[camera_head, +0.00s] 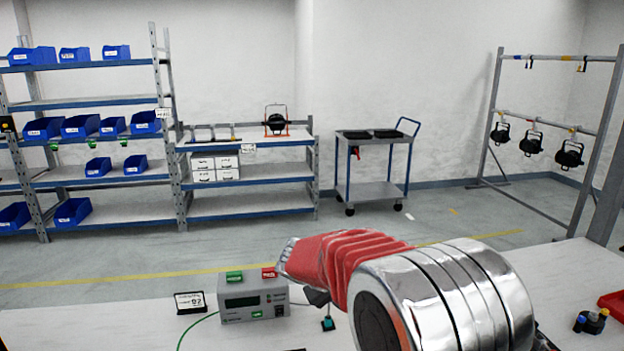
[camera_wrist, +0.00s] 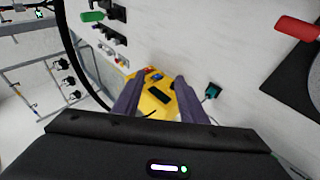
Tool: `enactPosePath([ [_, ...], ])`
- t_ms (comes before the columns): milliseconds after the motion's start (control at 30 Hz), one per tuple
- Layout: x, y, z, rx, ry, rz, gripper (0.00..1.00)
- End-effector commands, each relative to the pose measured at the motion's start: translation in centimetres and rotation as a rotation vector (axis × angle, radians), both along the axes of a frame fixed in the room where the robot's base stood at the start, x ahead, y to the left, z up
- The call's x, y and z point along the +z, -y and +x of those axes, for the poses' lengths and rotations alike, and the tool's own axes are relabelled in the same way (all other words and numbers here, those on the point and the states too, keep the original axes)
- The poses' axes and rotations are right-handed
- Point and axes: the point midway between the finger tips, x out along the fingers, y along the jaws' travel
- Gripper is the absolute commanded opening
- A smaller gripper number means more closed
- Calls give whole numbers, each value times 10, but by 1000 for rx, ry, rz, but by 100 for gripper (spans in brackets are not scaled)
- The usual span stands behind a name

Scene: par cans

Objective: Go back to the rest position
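My gripper (camera_wrist: 158,78) shows in the wrist view with its two dark purplish fingers apart. A yellow object (camera_wrist: 160,96) with dark, blue and red parts shows between and beyond the fingers, over the white bench. I see no clear contact between it and the fingers, and its lower part is hidden by my gripper body. In the head view my arm, with a red sleeve and chrome end, reaches over the bench and hides most of my gripper.
On the white bench (camera_head: 130,325) stand a grey tester box (camera_head: 252,301), a small "02" sign (camera_head: 190,302) and a teal-topped item (camera_head: 328,323). A red tray (camera_head: 612,304) is at the right. Behind are shelves with blue bins, a trolley (camera_head: 375,189) and a lamp rack (camera_head: 548,123).

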Motion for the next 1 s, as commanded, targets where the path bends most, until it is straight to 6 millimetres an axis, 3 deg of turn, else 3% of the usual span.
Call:
enactPosePath([
  [400, 51, 38, -76, -71, -21, 148, 38],
  [1000, 90, 64, -192, -128, -14, 373, 38],
])
